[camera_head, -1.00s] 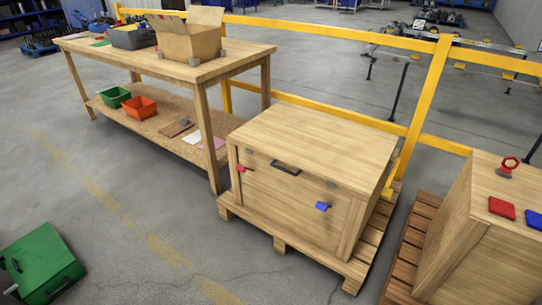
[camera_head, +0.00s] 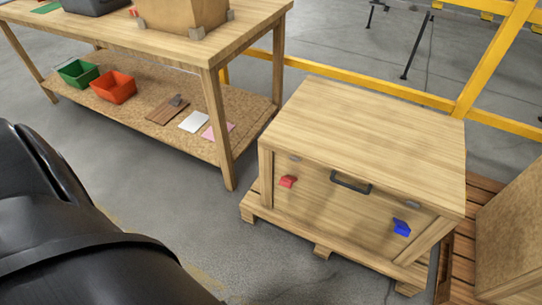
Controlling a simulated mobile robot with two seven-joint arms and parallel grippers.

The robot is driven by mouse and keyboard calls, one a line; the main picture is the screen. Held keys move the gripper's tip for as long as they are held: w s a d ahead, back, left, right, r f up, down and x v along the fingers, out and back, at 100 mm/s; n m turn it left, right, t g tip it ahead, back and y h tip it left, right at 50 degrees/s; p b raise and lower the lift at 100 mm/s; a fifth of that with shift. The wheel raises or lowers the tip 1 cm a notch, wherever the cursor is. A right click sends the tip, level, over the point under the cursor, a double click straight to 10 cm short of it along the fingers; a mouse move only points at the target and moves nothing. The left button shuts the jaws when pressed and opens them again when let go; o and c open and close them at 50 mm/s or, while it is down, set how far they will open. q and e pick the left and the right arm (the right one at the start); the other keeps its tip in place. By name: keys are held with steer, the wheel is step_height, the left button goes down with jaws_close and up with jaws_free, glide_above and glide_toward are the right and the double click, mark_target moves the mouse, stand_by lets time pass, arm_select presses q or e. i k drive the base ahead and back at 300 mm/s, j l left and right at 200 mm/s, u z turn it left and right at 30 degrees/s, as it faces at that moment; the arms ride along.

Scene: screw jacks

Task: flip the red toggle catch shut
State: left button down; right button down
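The red toggle catch (camera_head: 288,181) is on the upper left of the front face of a wooden crate (camera_head: 370,128). A small grey plate sits above it near the lid edge, and I cannot tell from here how the catch's lever stands. A blue catch (camera_head: 402,227) is on the right of the same face. A dark handle (camera_head: 350,182) lies between them. My black left arm fills the lower left of the head view, apart from the crate. Neither of my grippers is in view.
The crate stands on a wooden pallet (camera_head: 325,252). A workbench (camera_head: 205,48) with a lower shelf is behind left, holding a green bin (camera_head: 78,73) and an orange bin (camera_head: 113,87). A yellow rail (camera_head: 490,60) runs behind. Another wooden box (camera_head: 512,235) stands at right. Floor before the crate is clear.

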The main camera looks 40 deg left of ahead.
mark_target(287, 181)
steer(key=j+z, duration=0.3)
steer(key=j, duration=1.6)
